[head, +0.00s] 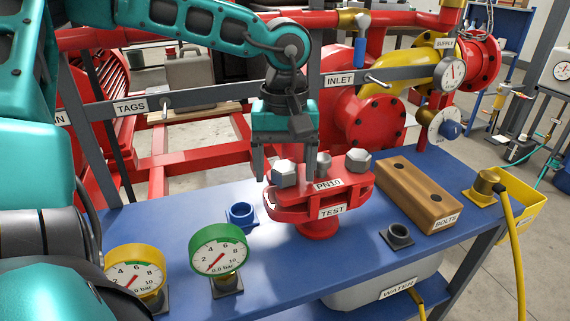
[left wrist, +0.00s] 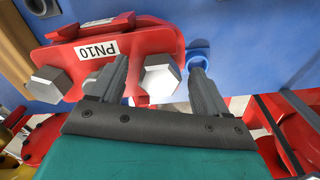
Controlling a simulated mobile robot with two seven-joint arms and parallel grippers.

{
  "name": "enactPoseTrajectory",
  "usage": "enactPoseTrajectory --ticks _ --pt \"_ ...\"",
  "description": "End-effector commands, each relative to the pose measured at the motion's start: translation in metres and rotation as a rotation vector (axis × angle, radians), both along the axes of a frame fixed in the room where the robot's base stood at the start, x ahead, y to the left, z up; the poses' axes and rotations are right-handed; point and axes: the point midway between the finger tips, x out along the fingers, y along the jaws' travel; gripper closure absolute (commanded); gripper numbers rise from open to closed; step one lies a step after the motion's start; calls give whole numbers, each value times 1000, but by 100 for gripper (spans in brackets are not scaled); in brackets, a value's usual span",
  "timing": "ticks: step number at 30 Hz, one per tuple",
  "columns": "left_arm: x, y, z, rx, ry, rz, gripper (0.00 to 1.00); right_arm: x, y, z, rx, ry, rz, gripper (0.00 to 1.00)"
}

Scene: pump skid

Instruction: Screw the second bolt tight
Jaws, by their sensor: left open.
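The red flange (head: 270,205) marked PN10 stands on the blue bench above a TEST label. Three grey hex bolt heads show on it: a left one (head: 285,173), a rear middle one (head: 322,160) and a right one (head: 358,162). My left gripper (head: 285,163) points down, open, with one finger on each side of the left bolt head. In the left wrist view that bolt head (left wrist: 160,76) sits between the spread fingers, and another bolt head (left wrist: 48,84) is outside them. I cannot tell whether the fingers touch the bolt. My right gripper is not in view.
A wooden BOLTS block (head: 418,193) with dark holes lies to the right. A green gauge (head: 218,252), a yellow gauge (head: 135,272), a blue fitting (head: 241,214) and a grey socket (head: 398,236) stand on the bench. A grey rail (head: 210,94) runs behind.

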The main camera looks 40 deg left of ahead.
Motion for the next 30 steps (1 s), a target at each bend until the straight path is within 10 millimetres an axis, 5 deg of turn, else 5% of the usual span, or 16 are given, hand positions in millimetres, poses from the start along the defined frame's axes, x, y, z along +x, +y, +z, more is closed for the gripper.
enactPoseTrajectory --ticks 15,30 --pt "1 0 109 1 -6 0 24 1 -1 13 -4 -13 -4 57" --pt "1 0 128 0 -3 -1 24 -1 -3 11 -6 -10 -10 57"
